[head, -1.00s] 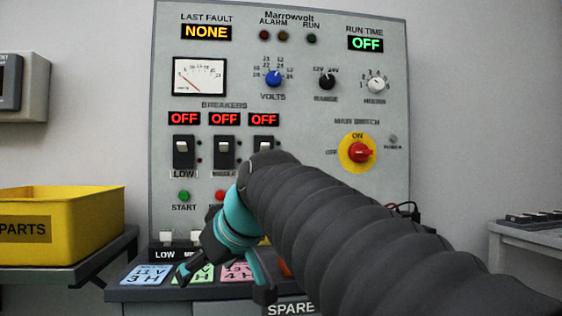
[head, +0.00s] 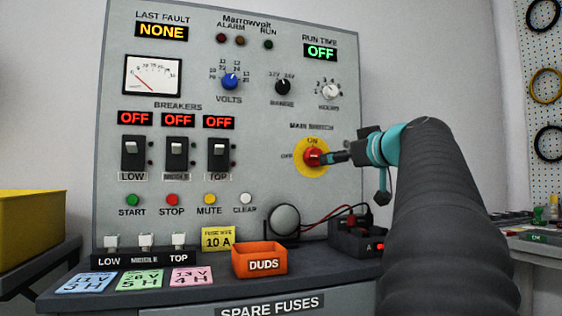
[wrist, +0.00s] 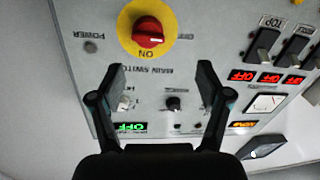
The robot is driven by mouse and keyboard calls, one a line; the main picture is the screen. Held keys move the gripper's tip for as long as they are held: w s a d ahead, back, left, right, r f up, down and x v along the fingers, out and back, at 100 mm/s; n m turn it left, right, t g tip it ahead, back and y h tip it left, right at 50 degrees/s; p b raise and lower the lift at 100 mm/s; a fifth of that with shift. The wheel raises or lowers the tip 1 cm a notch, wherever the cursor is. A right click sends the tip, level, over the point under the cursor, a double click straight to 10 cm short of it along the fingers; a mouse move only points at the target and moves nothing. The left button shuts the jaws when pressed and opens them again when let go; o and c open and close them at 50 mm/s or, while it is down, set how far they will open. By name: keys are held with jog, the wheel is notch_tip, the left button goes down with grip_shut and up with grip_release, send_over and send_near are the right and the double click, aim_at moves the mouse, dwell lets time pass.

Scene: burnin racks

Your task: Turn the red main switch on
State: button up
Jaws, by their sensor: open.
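The red main switch (head: 313,157) is a red knob on a round yellow plate (head: 313,171) at the right of the grey panel. OFF is printed at its left and ON above it. In the wrist view, which is turned over, the red knob (wrist: 149,32) has a white mark that points toward OFF. My gripper (head: 338,158) is just right of the knob in the head view, its fingertips close to it. In the wrist view my gripper (wrist: 160,72) is open and empty, with the knob beyond the fingertips. Contact cannot be told.
The panel has breakers (head: 176,155) reading OFF, dials and buttons. Below on the bench are an orange DUDS bin (head: 260,262), coloured cards (head: 139,279), a round mirror-like disc (head: 284,221) and a black box with red leads (head: 358,240). A yellow bin (head: 30,230) stands left.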

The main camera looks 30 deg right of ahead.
aim_at(316, 157)
jog(key=w+d+p, duration=0.1)
jog(key=w, duration=0.3)
jog(key=w+d+p, duration=0.1)
jog(key=w, duration=0.3)
jog(key=w+d+p, duration=0.1)
jog(key=w, duration=0.3)
jog(key=shift+w+d+r, duration=0.35)
jog(key=shift+d+r, duration=0.05)
jog(key=c, duration=1)
